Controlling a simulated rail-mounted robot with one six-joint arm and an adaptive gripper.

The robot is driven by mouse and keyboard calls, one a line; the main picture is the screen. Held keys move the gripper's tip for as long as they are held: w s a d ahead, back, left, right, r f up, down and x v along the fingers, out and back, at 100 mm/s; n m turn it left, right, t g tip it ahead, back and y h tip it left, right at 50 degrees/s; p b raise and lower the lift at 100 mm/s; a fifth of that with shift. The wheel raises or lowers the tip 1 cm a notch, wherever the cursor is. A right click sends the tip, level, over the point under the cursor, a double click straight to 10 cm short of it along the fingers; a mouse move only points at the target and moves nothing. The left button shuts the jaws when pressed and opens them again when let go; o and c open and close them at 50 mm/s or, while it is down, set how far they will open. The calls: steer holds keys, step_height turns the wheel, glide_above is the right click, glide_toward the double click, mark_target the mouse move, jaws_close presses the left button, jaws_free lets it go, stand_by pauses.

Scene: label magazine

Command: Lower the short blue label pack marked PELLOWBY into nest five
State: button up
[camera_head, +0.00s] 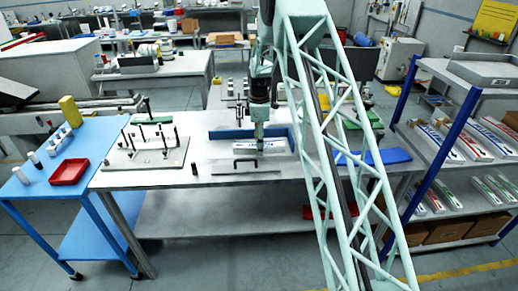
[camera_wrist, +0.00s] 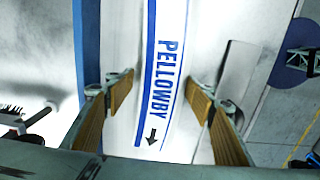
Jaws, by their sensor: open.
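The PELLOWBY label pack (camera_wrist: 167,45) is white with blue lettering, a blue stripe and a black arrow. In the wrist view it lies between the fingers of my gripper (camera_wrist: 160,92). The fingers are open, one at each side of the pack, with gaps showing. In the head view my gripper (camera_head: 259,150) points down over the middle of the grey table, at a white pack with blue print (camera_head: 228,151). I cannot tell nest five by any number.
A blue upright strip (camera_head: 222,134) stands behind the pack, and a dark handle (camera_head: 246,162) lies in front. A plate with upright pins (camera_head: 150,154) is on the left. A red tray (camera_head: 69,171) sits on the blue cart. Other packs (camera_head: 450,140) fill the right shelf.

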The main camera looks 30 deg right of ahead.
stand_by(0.5)
steer(key=c, duration=1.2)
steer(key=shift+r, duration=0.1)
steer(key=shift+r, duration=4.95)
